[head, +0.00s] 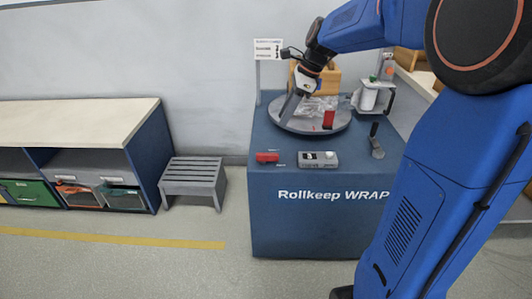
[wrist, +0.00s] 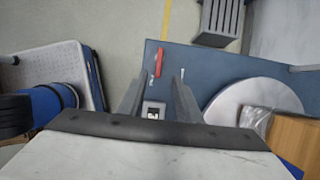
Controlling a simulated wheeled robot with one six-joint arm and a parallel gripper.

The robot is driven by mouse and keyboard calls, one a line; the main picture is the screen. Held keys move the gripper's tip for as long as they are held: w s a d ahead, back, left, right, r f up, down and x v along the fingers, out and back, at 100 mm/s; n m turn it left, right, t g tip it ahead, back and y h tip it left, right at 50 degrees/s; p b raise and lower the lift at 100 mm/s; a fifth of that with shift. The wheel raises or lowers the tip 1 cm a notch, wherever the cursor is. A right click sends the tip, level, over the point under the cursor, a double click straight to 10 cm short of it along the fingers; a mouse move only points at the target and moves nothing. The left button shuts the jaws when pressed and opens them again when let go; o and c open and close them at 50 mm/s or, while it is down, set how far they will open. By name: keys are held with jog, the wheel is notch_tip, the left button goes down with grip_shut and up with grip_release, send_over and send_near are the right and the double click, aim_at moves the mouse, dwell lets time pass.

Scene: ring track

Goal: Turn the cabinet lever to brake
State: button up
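The blue cabinet (head: 310,215) reads "Rollkeep WRAP" on its front. On its top near the front left edge is a small red lever-like part (head: 267,156), also in the wrist view (wrist: 160,62) with small white markings beside it. A dark-handled grey part (head: 376,140) stands at the right of the top; I cannot tell if it is a lever. No label is readable as brake. My gripper (head: 291,104) is over the turntable area in the head view. In the wrist view its two fingers (wrist: 158,82) are apart with nothing between them, pointing toward the red part.
A grey control box (head: 318,160) sits right of the red part. A sign (head: 268,49) stands behind. A slatted stool (head: 193,180) is left; floor in front is clear.

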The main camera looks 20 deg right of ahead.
aim_at(264, 154)
jog(key=x, duration=1.6)
jog(key=shift+f, duration=0.3)
grip_shut()
